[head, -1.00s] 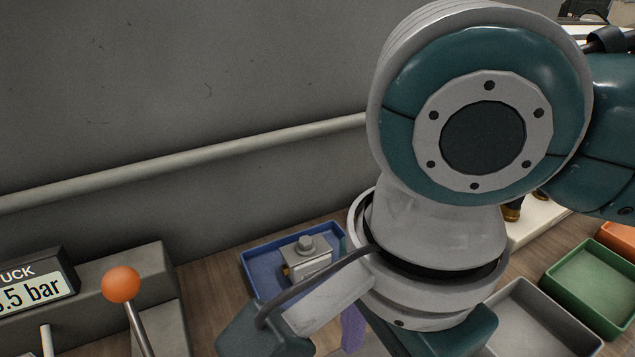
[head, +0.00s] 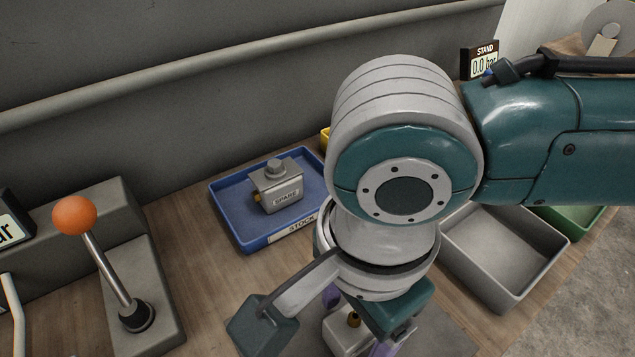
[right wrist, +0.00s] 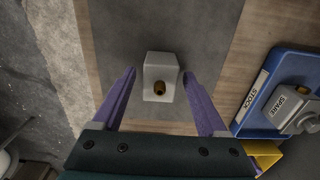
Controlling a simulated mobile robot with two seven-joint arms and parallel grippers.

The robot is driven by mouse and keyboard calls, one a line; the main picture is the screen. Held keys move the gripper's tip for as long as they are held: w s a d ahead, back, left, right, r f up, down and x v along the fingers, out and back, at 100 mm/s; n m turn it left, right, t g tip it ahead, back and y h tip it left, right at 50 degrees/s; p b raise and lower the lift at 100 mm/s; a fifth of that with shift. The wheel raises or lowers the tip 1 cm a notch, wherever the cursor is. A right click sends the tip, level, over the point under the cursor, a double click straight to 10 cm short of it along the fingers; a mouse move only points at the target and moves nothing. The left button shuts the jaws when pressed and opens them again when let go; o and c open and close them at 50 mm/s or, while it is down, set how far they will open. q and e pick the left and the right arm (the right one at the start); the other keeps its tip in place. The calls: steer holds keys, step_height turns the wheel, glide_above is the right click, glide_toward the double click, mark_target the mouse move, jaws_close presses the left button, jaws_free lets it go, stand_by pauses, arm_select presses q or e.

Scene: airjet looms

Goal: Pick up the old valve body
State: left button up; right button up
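The old valve body, a pale grey block with a brass fitting (right wrist: 161,75), lies on a grey mat in the right wrist view. It shows partly in the head view (head: 342,338), low in the picture under my right arm. My right gripper (right wrist: 160,74) is open, its two purple fingertips on either side of the block with a gap on each side. Whether the tips are level with the block or above it I cannot tell. In the head view my arm hides much of the gripper. My left gripper is in neither view.
A blue STOCK tray (head: 229,222) holds a block marked SPARE (head: 281,192). It also shows at the right of the wrist view (right wrist: 240,118). An empty grey bin (head: 500,250) stands right of my arm. An orange-knobbed lever (head: 98,255) stands at the left.

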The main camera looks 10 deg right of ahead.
jaws_close()
stand_by(0.4)
steer(key=shift+r, duration=0.1)
